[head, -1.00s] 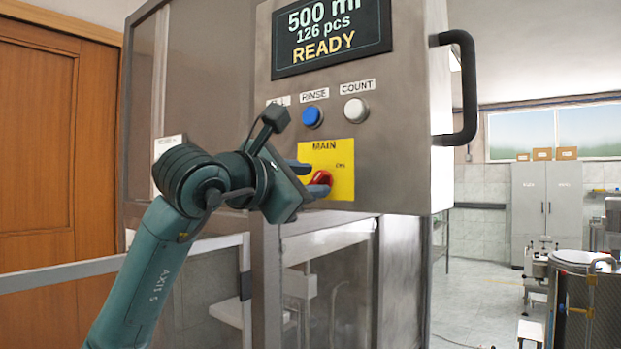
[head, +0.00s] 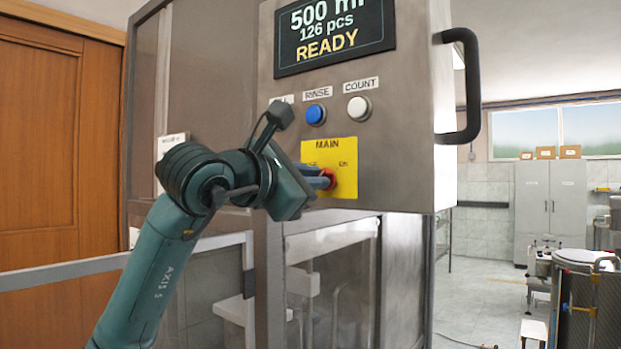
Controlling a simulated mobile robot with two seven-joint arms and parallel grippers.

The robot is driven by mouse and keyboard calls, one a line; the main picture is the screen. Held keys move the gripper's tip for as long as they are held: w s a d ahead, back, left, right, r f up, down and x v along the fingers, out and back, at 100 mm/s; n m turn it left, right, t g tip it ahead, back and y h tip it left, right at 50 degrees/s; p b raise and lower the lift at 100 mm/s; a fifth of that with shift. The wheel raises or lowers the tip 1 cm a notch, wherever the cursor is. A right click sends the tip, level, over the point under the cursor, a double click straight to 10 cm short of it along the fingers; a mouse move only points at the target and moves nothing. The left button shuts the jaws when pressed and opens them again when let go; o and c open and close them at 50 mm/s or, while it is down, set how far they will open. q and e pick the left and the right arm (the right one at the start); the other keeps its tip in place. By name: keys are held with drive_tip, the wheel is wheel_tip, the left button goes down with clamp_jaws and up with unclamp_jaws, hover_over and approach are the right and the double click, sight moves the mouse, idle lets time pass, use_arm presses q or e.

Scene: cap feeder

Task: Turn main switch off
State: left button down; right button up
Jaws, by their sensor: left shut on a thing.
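The red main switch (head: 331,179) sits on a yellow plate (head: 345,160) marked MAIN, low on the front of the steel control box (head: 408,130). ON is printed at the plate's upper right; the marking at its upper left is partly hidden. My left gripper (head: 322,180) reaches in from the left and is shut on the switch. Its fingers cover most of the knob, so only a red edge shows and its exact angle is hard to read. My right gripper is not in view.
A display (head: 335,35) reading READY is above a blue RINSE button (head: 315,114) and a white COUNT button (head: 358,107). A black handle (head: 468,85) sticks out at the box's right side.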

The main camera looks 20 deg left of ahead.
use_arm(q)
drive_tip(key=shift+f, duration=0.1)
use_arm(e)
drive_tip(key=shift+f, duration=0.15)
use_arm(q)
drive_tip(key=n+b, duration=0.3)
drive_tip(key=n, duration=0.3)
drive_tip(key=n+b, duration=0.3)
drive_tip(key=n, duration=0.3)
drive_tip(key=n+b, duration=0.4)
drive_tip(key=n, duration=0.2)
drive_tip(key=shift+w+a, duration=0.1)
drive_tip(key=shift+a, duration=0.15)
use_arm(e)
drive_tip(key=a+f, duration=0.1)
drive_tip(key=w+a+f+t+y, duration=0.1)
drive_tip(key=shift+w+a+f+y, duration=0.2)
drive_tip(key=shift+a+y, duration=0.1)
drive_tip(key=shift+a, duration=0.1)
